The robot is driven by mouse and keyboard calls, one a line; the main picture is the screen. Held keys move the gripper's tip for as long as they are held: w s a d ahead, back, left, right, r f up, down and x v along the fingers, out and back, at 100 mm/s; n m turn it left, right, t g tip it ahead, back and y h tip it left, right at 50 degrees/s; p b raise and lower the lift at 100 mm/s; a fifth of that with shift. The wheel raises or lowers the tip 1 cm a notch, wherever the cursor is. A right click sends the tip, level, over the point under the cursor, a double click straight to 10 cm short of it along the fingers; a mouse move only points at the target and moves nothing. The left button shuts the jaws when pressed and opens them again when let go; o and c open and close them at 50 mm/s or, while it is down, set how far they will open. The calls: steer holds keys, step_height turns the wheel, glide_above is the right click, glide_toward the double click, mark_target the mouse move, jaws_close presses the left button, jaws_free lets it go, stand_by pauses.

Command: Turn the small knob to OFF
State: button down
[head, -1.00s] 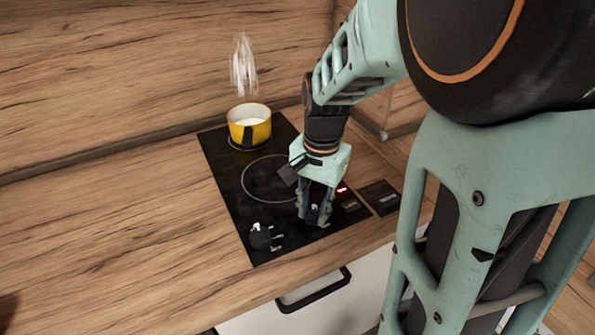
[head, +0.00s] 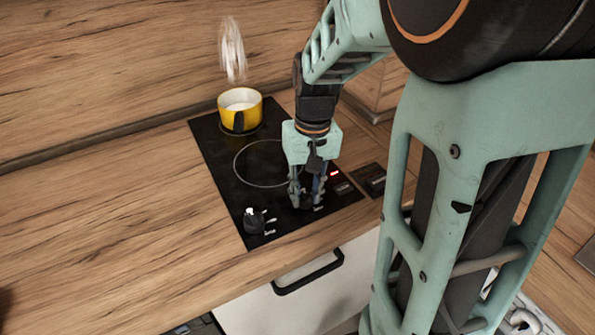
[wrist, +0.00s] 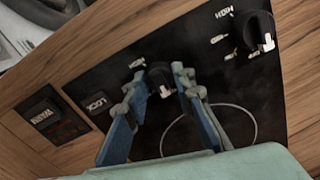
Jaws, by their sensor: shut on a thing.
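The small black knob (wrist: 157,74) is at the front right of the black cooktop (head: 212,160). My gripper (head: 306,203) points down over it, with its two blue-grey fingers on either side. In the wrist view my gripper (wrist: 158,80) is shut on this knob, whose white pointer faces the lower part of the picture. The printing around it is partly hidden by the fingers. In the head view the fingers mostly cover the knob. A larger black knob (head: 253,221) with a white pointer stands at the front left, apart from my gripper. It also shows in the wrist view (wrist: 259,31).
A yellow pot (head: 251,103) with white contents stands on the rear burner, steam above it. A red light (head: 334,173) glows right of my gripper. A LOCK pad (wrist: 97,102) and a dark warning plate (head: 369,180) lie to the right. The counter at left is clear.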

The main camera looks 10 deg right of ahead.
steer(key=shift+n, duration=0.3)
steer(key=c, duration=1.6)
jaws_free()
steer(key=r, duration=1.2)
steer(key=shift+d, duration=0.3)
steer(key=shift+w, duration=0.1)
